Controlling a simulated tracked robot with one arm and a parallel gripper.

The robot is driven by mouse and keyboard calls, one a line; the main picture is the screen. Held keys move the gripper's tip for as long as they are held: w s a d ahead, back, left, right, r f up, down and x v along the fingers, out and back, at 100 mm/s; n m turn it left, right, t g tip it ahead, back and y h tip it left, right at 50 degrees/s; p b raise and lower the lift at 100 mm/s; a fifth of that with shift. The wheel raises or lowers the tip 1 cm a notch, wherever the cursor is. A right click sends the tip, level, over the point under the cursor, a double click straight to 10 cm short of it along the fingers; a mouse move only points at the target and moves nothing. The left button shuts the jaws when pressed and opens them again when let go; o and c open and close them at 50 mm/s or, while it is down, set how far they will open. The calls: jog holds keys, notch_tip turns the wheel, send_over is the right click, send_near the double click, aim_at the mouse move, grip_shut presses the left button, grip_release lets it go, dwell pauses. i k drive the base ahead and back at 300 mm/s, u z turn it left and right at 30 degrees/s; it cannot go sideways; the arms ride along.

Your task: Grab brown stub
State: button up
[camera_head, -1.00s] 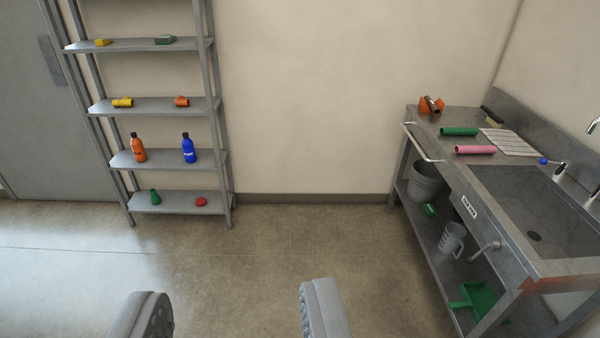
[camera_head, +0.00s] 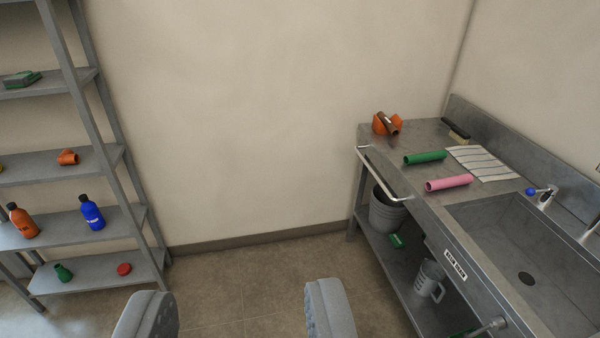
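The brown stub (camera_head: 388,124) is a short brown tube. It rests tilted on an orange holder (camera_head: 379,127) at the far left corner of the steel sink counter (camera_head: 412,137). My gripper (camera_head: 240,318) shows at the bottom of the view with its two grey fingers wide apart. It is open and nothing shows between the fingers. It is well short of the stub, which lies farther off, up and to the right.
A green tube (camera_head: 425,157) and a pink tube (camera_head: 449,184) lie on the counter near a striped cloth (camera_head: 483,163). A rail (camera_head: 376,178) juts from the counter's left end. A shelf rack (camera_head: 60,165) stands at left. Floor between is clear.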

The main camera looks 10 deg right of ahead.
aim_at(392, 129)
jog(key=z, duration=0.3)
jog(key=i, duration=1.3)
jog(key=z, duration=0.25)
jog(key=i, duration=1.8)
jog(key=z, duration=0.6)
jog(key=i, duration=0.5)
jog(key=z, duration=0.35)
